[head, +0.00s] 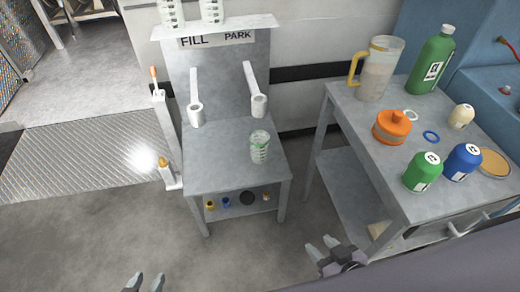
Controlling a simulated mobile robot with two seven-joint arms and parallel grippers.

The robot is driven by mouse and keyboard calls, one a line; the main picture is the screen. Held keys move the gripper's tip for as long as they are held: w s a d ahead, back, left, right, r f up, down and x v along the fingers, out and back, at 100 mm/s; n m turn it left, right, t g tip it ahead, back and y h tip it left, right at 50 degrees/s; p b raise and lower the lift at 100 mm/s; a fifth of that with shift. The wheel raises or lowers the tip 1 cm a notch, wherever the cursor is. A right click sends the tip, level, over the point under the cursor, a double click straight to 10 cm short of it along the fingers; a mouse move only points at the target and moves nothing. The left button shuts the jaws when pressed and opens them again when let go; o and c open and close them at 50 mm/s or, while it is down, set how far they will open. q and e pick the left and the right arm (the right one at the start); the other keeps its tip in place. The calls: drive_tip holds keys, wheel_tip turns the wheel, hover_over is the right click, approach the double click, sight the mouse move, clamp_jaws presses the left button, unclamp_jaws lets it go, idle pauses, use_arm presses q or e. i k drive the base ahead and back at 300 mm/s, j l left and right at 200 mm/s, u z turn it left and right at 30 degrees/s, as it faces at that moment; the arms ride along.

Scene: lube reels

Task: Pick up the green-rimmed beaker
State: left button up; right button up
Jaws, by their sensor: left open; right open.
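A clear beaker with a green rim (260,147) stands upright on the small grey stand (210,170), right of its middle. It has graduation marks on its side. My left gripper (145,281) shows only its fingertips at the bottom edge, apart and empty. My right gripper (326,247) is open and empty, below and right of the small stand and in front of the right table. Both grippers are well away from the beaker. More clear graduated beakers (212,11) stand on the shelf above; their rims are cut off by the top edge.
Floor in front of the stand is clear.

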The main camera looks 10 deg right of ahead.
sight(259, 139)
drive_tip(key=i+j+z, duration=0.1)
drive_tip(key=i, duration=0.75)
drive_tip(key=z, duration=1.55)
drive_tip(key=i+j, duration=0.05)
drive_tip(key=j, duration=0.05)
